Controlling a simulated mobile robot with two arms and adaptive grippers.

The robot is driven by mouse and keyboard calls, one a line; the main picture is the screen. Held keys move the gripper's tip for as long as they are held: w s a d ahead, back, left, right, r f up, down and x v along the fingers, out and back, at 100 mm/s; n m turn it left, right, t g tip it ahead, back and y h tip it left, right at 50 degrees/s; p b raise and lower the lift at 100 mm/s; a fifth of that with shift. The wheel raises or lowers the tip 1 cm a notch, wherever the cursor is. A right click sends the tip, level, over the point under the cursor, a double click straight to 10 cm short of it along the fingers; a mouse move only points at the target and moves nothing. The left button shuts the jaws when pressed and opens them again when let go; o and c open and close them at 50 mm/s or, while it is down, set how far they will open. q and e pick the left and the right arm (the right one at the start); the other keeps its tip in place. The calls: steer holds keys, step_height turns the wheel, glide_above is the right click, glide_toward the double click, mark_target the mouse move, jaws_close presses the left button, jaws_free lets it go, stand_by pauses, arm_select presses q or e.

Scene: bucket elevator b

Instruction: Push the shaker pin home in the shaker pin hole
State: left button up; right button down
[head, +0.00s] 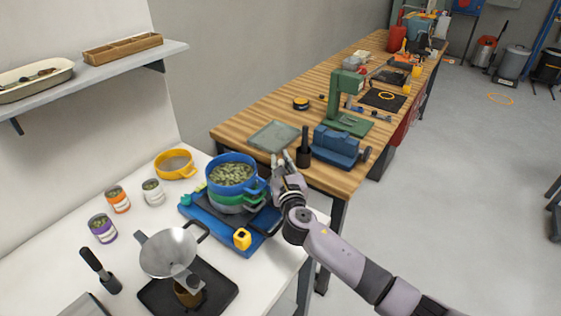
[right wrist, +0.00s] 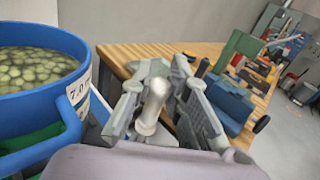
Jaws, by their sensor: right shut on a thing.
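My right gripper (head: 285,162) is just right of and behind the stacked sieves, above the right rear of the blue shaker base (head: 197,214). In the right wrist view its fingers (right wrist: 160,92) are closed around a pale grey, round-ended pin (right wrist: 152,106), which I take to be the shaker pin. The pin's far end is hidden, and in the head view the pin cannot be made out. The shaker pin hole cannot be made out in either view. The blue sieve (head: 232,172), full of greenish pieces, also fills the left of the right wrist view (right wrist: 58,98). My left gripper is not in view.
A wooden bench (head: 245,125) stands behind, with a blue vise (head: 335,147), a dark upright tool (head: 304,150) and a green press (head: 345,95). On the white table (head: 75,270) are a funnel (head: 168,250), several cans and a yellow pan (head: 176,163).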

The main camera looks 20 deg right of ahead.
steer(key=shift+f+b, duration=1)
steer(key=shift+f, duration=0.45)
steer(key=c, duration=1.5)
jaws_free()
steer(key=shift+o, duration=0.2)
steer(key=s+a, duration=0.1)
steer(key=s, duration=1.1)
steer(key=shift+a, duration=0.15)
